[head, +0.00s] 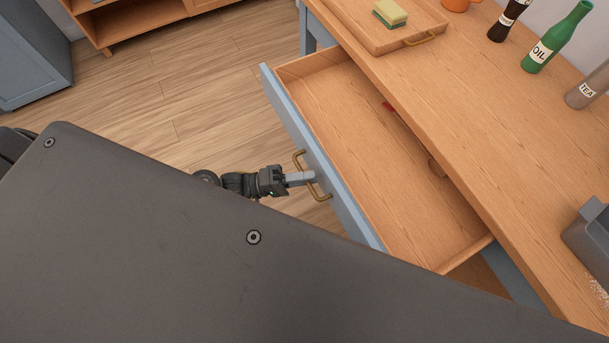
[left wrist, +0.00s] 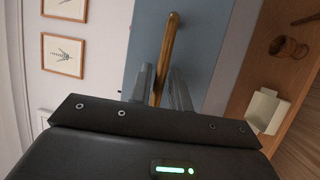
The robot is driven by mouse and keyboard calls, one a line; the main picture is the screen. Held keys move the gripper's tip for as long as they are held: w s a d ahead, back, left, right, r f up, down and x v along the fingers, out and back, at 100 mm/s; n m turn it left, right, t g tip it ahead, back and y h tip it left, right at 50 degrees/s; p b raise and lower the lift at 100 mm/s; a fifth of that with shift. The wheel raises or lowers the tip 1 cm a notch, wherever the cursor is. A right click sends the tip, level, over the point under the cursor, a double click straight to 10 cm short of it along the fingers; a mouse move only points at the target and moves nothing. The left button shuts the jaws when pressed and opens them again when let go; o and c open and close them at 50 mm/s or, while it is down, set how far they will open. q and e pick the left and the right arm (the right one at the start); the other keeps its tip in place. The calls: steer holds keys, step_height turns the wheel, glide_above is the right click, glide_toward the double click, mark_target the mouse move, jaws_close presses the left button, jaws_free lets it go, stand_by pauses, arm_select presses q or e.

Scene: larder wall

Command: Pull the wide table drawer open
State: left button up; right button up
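The wide table drawer (head: 385,165) is pulled well out from under the wooden table top (head: 490,130), with its inside showing. Its blue-grey front (head: 330,180) carries a brass bar handle (head: 301,160). My left gripper (head: 303,178) is at this handle, in front of the drawer. In the left wrist view the handle (left wrist: 169,45) runs between the two fingers (left wrist: 162,88), which look closed around it. My right gripper is not in view.
A small red thing (head: 388,106) and a brown round thing (head: 437,168) show inside the drawer. Floor (head: 190,110) left of the drawer is clear.

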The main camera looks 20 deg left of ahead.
arm_select(q)
steer(key=shift+a, duration=0.1)
steer(key=b+v, duration=0.2)
steer(key=v, duration=0.8)
steer(key=shift+s+a+f, duration=0.15)
steer(key=shift+s+a, duration=0.05)
steer(key=shift+a, duration=0.05)
